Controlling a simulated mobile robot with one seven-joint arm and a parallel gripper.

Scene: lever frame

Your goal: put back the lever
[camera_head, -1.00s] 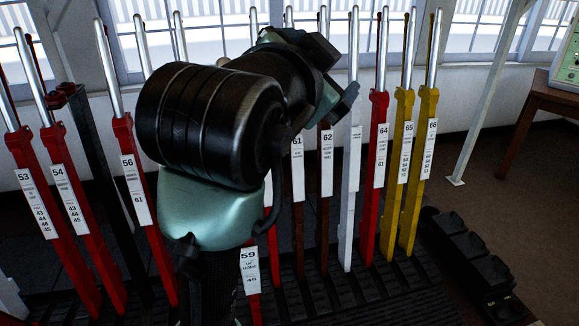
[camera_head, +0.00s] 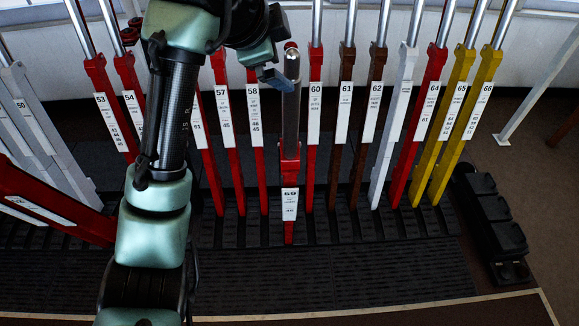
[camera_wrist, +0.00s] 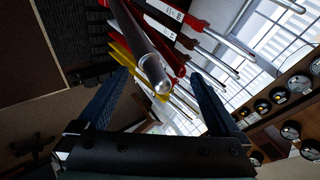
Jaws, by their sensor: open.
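The red lever 59 (camera_head: 290,150) leans out toward me, in front of the row, its bare metal handle rising to a rounded tip. My gripper (camera_head: 274,74) is beside the upper handle, on its left in the head view. In the wrist view my gripper (camera_wrist: 159,78) is open, its two blue fingers spread apart. The metal handle of a lever (camera_wrist: 146,58), apparently 59, points end-on into the space between them. I cannot tell whether either finger touches it. My arm hides part of the row left of lever 57.
Red levers 58 (camera_head: 254,130) and 60 (camera_head: 314,110) stand back in the row on either side. Brown, white, red and yellow levers continue right. A black pedal-like block (camera_head: 490,225) sits at right.

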